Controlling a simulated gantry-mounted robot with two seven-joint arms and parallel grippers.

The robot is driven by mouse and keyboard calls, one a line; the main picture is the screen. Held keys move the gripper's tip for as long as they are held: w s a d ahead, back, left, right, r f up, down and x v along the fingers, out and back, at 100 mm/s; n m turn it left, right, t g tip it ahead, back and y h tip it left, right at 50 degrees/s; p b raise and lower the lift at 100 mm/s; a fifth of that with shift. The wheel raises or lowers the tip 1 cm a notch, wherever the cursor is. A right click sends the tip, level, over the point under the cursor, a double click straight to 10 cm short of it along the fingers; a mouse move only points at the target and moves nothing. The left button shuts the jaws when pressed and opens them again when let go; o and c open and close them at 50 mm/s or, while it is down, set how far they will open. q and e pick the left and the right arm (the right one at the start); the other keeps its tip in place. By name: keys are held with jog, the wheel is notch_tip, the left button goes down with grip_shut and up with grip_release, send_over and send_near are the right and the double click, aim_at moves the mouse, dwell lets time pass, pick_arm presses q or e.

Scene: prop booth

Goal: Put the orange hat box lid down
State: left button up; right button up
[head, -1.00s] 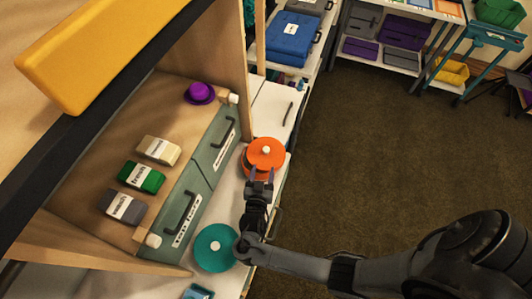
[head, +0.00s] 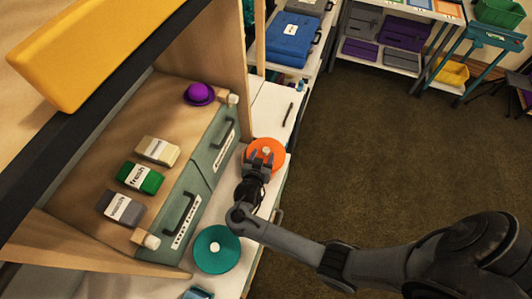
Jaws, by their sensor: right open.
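The orange hat box lid (head: 277,151), round with a pale knob in its middle, is at the right edge of the white counter. My right gripper (head: 261,155) is over the near part of the lid, its fingertips close to the knob. The gripper is open; whether its fingers touch the knob cannot be told. The gripper hides the near side of the lid and most of what lies under it. My left gripper is not in view.
A teal round lid with a pale knob (head: 212,262) lies nearer on the counter (head: 273,108). Open floor lies right.

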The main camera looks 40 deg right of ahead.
aim_at(266, 149)
jog(key=shift+f+x, duration=0.15)
jog(key=shift+x, duration=1.2)
jog(key=shift+f+x, duration=0.2)
jog(key=shift+x, duration=1.15)
jog(key=shift+s+a, duration=0.1)
jog(key=shift+s, duration=0.05)
grip_shut()
jog(key=shift+r, duration=0.2)
